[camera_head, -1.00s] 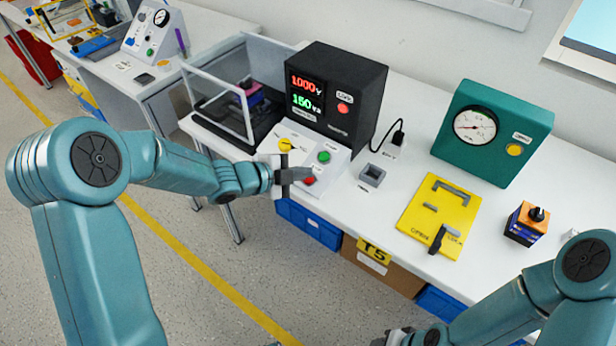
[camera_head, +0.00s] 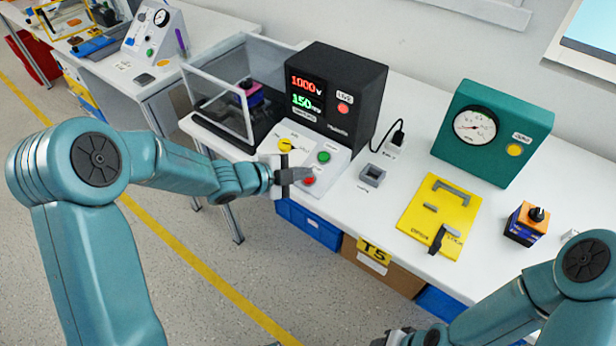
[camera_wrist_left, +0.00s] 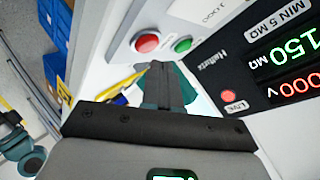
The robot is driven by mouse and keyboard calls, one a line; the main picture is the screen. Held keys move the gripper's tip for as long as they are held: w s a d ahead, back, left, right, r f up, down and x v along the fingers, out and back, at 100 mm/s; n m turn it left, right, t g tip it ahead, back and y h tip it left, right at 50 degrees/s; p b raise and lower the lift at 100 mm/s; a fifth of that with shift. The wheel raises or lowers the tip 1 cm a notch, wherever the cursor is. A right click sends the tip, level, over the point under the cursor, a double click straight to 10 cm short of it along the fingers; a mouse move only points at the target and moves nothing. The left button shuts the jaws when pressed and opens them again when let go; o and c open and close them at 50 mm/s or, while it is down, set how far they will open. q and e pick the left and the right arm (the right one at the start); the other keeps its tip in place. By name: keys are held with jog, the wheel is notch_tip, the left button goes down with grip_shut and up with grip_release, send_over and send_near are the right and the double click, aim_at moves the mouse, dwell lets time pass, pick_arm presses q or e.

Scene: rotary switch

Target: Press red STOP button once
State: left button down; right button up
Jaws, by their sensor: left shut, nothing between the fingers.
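The red STOP button (camera_head: 309,181) sits on the white sloping control panel (camera_head: 292,168) in front of the black tester. In the left wrist view the red button (camera_wrist_left: 146,43) shows whole, just beyond my fingertips. The green button (camera_head: 323,157) is beside it, and it also shows in the left wrist view (camera_wrist_left: 183,45). My left gripper (camera_head: 307,172) is shut and empty, with its tips close to the red button; I cannot tell whether they touch. My right gripper (camera_head: 393,338) is at the bottom edge, mostly cut off, and its jaws cannot be made out.
The black tester (camera_head: 352,115) shows 1000 and 150, with a lit red lamp (camera_head: 342,109). A yellow knob (camera_head: 285,145) is on the panel. A clear-walled enclosure (camera_head: 218,105) stands left. A grey socket (camera_head: 372,175), yellow plate (camera_head: 415,215) and teal gauge box (camera_head: 530,150) stand right.

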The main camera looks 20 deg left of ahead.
pick_arm(q)
jog(key=shift+f, duration=0.15)
jog(key=shift+w+f+b, duration=0.15)
jog(key=shift+f+b, duration=0.1)
jog(key=shift+b, duration=0.15)
jog(key=shift+w+d+f+b, duration=0.1)
jog(key=shift+f+b, duration=0.3)
jog(key=shift+f, duration=0.05)
dwell(0.7)
jog(key=shift+r, duration=0.15)
jog(key=shift+s+r+p, duration=0.3)
jog(key=shift+r+p, duration=0.35)
jog(key=shift+r, duration=0.05)
jog(key=r+p, duration=0.1)
jog(key=s+r+p, duration=0.1)
jog(key=r, duration=0.1)
jog(key=r+p, duration=0.1)
jog(key=shift+s+a+r+p, duration=0.2)
jog(key=shift+a+r+p, duration=0.15)
